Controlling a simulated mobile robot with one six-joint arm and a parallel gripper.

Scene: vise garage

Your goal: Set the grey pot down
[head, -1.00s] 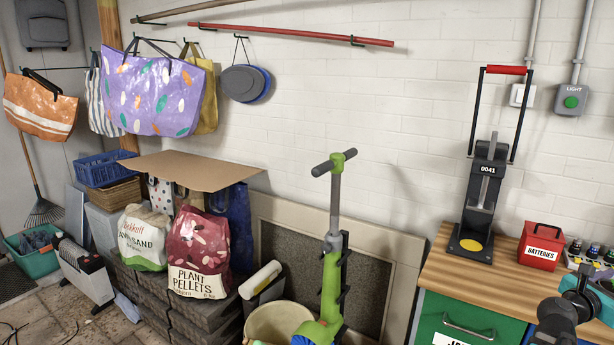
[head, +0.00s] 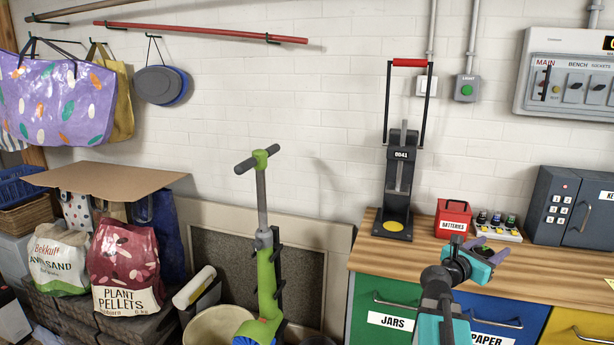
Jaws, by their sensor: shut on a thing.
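My gripper (head: 487,258) is at the end of my black and teal arm, over the wooden bench at the lower right of the head view. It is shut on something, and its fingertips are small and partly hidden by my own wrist. Only a small dark purplish-grey part shows at the arm's end. I take it for the grey pot, but its shape is not clear. I cannot tell whether it touches the bench top. No other grey pot is clearly seen.
Bare wood shows along the front. A green scooter (head: 266,275) stands left of the bench.

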